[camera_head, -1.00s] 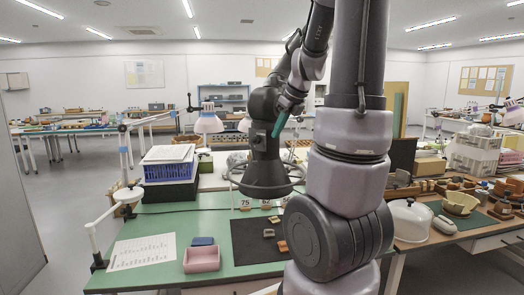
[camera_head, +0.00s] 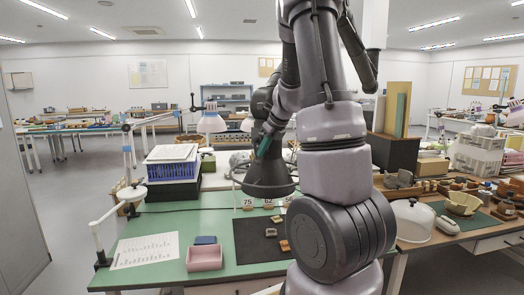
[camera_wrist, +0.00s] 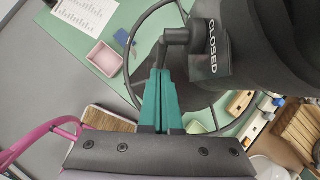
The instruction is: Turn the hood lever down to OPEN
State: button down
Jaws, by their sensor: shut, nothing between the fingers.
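The dark cone-shaped hood (camera_head: 268,178) hangs over the green table in the head view; its dark body is at the upper right of the wrist view (camera_wrist: 262,60). A white CLOSED label (camera_wrist: 212,46) reads on its side. The dark lever (camera_wrist: 178,36) sticks out to the left beside the label, with a bent end pointing down the picture. My gripper's teal fingers (camera_wrist: 160,76) are together and empty, with their tips close to the lever's bent end. I cannot tell whether they touch it. In the head view my gripper (camera_head: 264,146) is beside the hood, partly hidden.
A pink tray (camera_head: 204,258) and a printed sheet (camera_head: 145,251) lie on the green table (camera_head: 180,222). Small sherds lie on a dark mat (camera_head: 258,250) below the hood. A dark ring (camera_wrist: 127,62) curves around the hood. A blue crate (camera_head: 171,171) stands at the back left.

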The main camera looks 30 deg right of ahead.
jog(key=shift+w+a, duration=0.1)
jog(key=shift+w, duration=0.15)
jog(key=shift+w+a+f, duration=0.25)
jog(key=shift+w+f, duration=0.25)
jog(key=shift+w, duration=0.1)
